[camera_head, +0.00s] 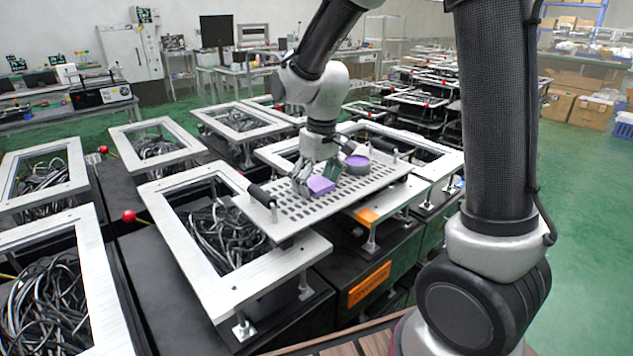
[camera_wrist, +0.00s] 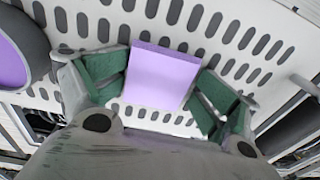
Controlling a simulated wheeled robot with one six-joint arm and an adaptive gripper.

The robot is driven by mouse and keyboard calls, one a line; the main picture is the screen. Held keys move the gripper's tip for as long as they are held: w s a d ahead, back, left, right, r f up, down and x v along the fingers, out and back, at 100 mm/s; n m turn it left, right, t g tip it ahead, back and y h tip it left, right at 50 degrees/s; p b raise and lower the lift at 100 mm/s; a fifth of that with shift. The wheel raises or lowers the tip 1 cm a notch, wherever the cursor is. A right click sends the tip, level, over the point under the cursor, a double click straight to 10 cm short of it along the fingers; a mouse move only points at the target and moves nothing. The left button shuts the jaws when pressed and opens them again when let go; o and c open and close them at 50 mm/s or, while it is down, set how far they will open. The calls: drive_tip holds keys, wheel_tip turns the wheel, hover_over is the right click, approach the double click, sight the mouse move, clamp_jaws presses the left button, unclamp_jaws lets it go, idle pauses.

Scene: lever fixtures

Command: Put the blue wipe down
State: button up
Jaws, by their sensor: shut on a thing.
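The wipe looks purple rather than blue: a flat rectangular block (camera_head: 321,185), also between the green finger pads in the wrist view (camera_wrist: 160,75). My gripper (camera_head: 314,182) is shut on it, with one finger on each side (camera_wrist: 158,98). The block is low over the slotted metal plate (camera_head: 268,196), which fills much of the wrist view (camera_wrist: 240,18). I cannot tell whether it touches the plate.
A round grey container with a purple top (camera_head: 357,165) stands on the plate just right of my gripper, and at the left in the wrist view (camera_wrist: 14,62). A black handle (camera_head: 260,194) is at the plate's left edge. Metal frames with cables surround the plate.

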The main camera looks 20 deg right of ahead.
sight(321, 183)
drive_tip(key=shift+r, duration=0.35)
wheel_tip(321, 183, up, 13)
drive_tip(key=s+d+m+t, duration=0.2)
drive_tip(key=s+d, duration=0.5)
drive_tip(key=s, duration=0.3)
drive_tip(key=s+d+m+t, duration=0.2)
drive_tip(key=s+d, duration=0.6)
drive_tip(key=s, duration=0.3)
drive_tip(key=shift+h, duration=0.3)
drive_tip(key=shift+o, duration=0.6)
